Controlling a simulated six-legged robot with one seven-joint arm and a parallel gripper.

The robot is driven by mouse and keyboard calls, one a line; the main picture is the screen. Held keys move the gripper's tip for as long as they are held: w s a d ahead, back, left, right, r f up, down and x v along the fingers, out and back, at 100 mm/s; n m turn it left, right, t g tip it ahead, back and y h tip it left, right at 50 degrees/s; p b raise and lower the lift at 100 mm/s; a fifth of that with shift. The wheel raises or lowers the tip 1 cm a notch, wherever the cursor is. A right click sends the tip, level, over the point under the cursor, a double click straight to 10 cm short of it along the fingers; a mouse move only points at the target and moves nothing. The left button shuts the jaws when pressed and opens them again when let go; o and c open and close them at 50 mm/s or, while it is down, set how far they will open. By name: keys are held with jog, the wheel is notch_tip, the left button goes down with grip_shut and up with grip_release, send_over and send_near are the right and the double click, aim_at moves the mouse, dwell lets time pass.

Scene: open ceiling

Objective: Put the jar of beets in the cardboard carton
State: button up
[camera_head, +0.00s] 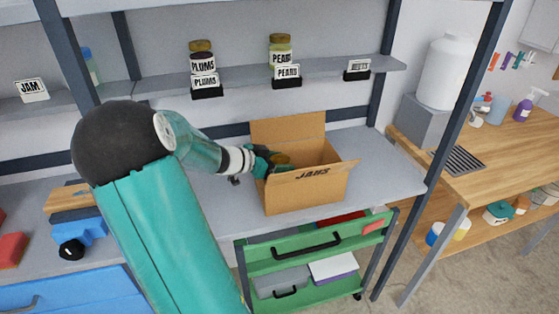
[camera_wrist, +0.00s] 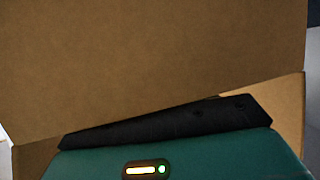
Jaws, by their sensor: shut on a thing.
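My gripper (camera_head: 270,163) reaches in over the carton's left side and is shut on a jar (camera_head: 282,158). Only the jar's brownish lid shows above the front wall; its label and lower part are hidden, so I cannot read that it is beets or tell whether it touches the carton floor. In the wrist view, my gripper's dark part lies close to the cardboard, and the jar is not visible.
The shelf above holds a plums jar (camera_head: 202,60) and a pears jar (camera_head: 281,50) behind their signs. The sign at right (camera_head: 357,66), apparently BEETS, has no jar by it. A green drawer cart (camera_head: 315,250) stands below. Bench space right of the carton is clear.

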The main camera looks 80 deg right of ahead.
jog(key=o, duration=1.4)
jog(key=shift+f, duration=0.15)
jog(key=shift+r, duration=0.25)
jog(key=v, duration=1.2)
jog(key=shift+r, duration=0.45)
